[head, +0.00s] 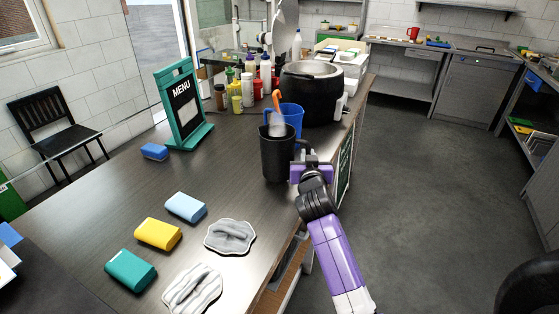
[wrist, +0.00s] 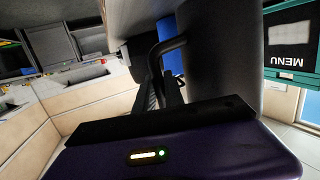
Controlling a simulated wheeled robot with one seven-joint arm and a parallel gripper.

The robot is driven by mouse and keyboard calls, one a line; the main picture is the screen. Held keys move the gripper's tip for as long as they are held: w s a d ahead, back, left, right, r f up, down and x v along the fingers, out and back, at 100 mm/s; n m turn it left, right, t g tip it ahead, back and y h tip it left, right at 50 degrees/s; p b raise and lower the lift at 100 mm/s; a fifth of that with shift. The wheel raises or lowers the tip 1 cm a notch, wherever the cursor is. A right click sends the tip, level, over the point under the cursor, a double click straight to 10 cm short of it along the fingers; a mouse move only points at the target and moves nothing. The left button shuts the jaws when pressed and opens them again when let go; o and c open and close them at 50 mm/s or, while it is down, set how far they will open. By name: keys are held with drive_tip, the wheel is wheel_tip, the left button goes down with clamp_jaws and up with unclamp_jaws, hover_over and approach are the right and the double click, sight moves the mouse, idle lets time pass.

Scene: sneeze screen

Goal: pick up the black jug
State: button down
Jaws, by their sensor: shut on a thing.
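The black jug (head: 276,157) stands upright on the dark counter (head: 187,180) near its right edge in the head view. Its handle is on the right side, facing my gripper. My gripper (head: 302,160) is at the jug's right side, shut on the handle. In the wrist view, the jug (wrist: 225,50) fills the upper middle, and the curved handle (wrist: 158,58) runs down to the jaws (wrist: 165,92). The fingertips are partly hidden in the head view.
A blue jug (head: 290,115) stands just behind the black jug. A large dark pot (head: 313,92) and several bottles are farther back. A green menu board (head: 184,105) is at the left. Sponges and two grey cloths lie in front. Open floor is at the right.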

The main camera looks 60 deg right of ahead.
drive_tip(key=shift+r+p, duration=0.65)
drive_tip(key=shift+r, duration=0.5)
drive_tip(key=shift+f, duration=0.1)
